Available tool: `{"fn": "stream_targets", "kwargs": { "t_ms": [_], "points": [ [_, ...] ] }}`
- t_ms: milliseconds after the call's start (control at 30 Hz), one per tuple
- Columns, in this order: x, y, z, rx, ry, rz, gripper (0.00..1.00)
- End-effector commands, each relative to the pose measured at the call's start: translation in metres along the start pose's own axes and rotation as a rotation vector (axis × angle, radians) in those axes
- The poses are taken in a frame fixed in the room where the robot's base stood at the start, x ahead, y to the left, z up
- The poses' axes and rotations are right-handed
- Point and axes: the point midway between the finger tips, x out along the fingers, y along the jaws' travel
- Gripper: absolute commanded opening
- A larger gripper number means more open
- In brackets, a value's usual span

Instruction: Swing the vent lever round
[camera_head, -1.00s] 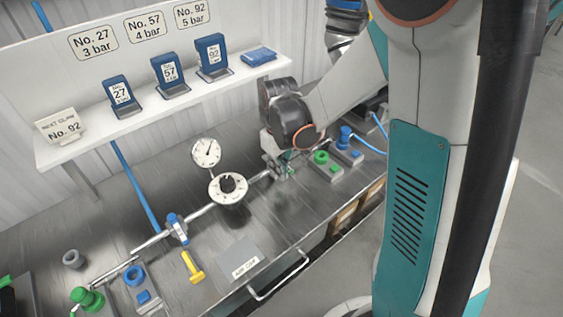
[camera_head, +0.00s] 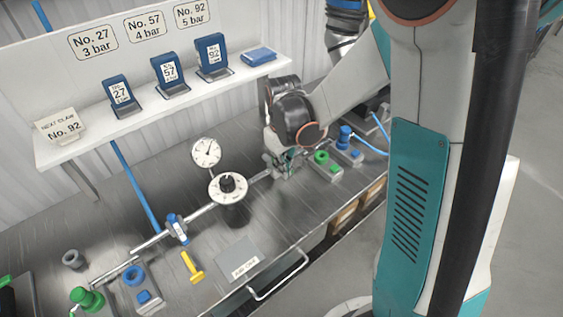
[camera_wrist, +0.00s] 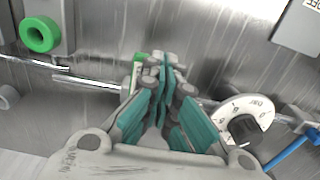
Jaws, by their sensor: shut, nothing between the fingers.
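My gripper (camera_wrist: 163,66) is shut and empty, its teal-padded fingers meeting at the tips. In the head view my gripper (camera_head: 279,172) is low over the bench at the right end of the pipe, right of the dial regulator. A small green and pale part (camera_wrist: 138,64), perhaps the vent lever, shows just left of the fingertips in the wrist view. The fingers hide some of it, and I cannot tell whether they touch it. In the head view my gripper covers that spot.
The regulator knob (camera_head: 228,186) and a gauge (camera_head: 207,152) stand left of my gripper. Green (camera_head: 321,157) and blue (camera_head: 345,133) fittings stand close on its right. The pipe (camera_head: 200,211) runs left to a blue valve (camera_head: 176,229). A yellow tool (camera_head: 191,265) lies in front.

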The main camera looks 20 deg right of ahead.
Motion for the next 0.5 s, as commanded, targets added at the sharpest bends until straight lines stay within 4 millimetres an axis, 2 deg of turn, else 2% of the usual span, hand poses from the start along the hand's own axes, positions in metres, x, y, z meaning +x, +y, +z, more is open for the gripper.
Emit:
{"fn": "stream_targets", "kwargs": {
  "t_ms": [133, 500],
  "points": [
    [0.0002, 0.01, 0.0, 0.001, 0.0, 0.0, 0.0],
    [0.0004, 0.0122, 0.0001, 0.001, 0.0, 0.001, 0.0]
  ]
}}
